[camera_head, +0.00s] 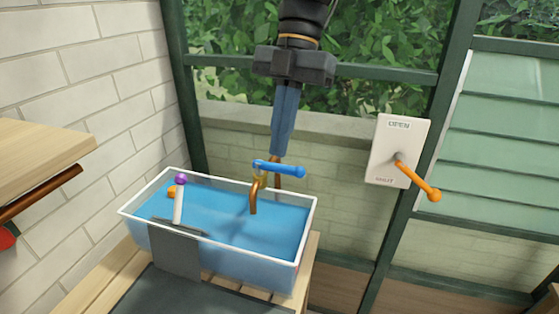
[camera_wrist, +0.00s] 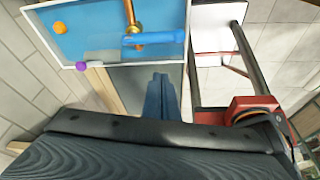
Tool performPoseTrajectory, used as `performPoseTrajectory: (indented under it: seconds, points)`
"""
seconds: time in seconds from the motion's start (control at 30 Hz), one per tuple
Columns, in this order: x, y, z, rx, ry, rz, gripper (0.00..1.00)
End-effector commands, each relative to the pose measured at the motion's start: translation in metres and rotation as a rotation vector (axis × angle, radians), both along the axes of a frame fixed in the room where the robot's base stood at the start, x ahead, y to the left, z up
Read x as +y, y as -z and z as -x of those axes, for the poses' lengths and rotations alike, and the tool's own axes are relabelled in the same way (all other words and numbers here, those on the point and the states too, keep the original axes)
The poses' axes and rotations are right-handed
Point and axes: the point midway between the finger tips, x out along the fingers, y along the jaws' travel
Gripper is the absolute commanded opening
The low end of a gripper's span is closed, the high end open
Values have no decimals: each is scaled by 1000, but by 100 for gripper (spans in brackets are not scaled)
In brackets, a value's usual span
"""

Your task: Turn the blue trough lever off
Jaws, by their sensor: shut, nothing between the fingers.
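The blue lever (camera_head: 279,169) sits on a copper tap (camera_head: 254,200) over the back edge of the trough (camera_head: 308,235). It points to the right, roughly level. My gripper (camera_head: 278,153) hangs from above with its blue fingers together and empty. The fingertips overlap the area just behind the lever in the head view; whether they touch it there is unclear. In the wrist view the blue lever (camera_wrist: 160,38) and the fingertips (camera_wrist: 160,76) show a gap between them. The trough holds blue water, with the tap's spout above it.
An orange ball (camera_wrist: 59,27) and a purple ball (camera_wrist: 81,65) show at the trough, the purple one on a pale stick (camera_head: 179,205). A white wall panel (camera_head: 385,135) with an orange lever (camera_head: 420,182) is at right. A wooden shelf (camera_head: 40,155) juts in at left.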

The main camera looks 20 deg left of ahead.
Motion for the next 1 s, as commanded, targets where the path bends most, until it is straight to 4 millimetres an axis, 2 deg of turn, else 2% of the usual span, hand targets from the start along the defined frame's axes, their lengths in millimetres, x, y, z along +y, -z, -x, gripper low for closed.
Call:
performPoseTrajectory:
  seconds: [0.2,0.5,0.83,0.93,1.0]
  points:
    - [1,-32,-13,-1,-2,-1,0]
    - [-1,-46,-17,0,1,0,0]
    - [-6,-41,-20,-2,45,14,0]
    - [-23,-25,-29,-9,186,56,0]
    - [-42,-6,-36,-15,350,103,0]
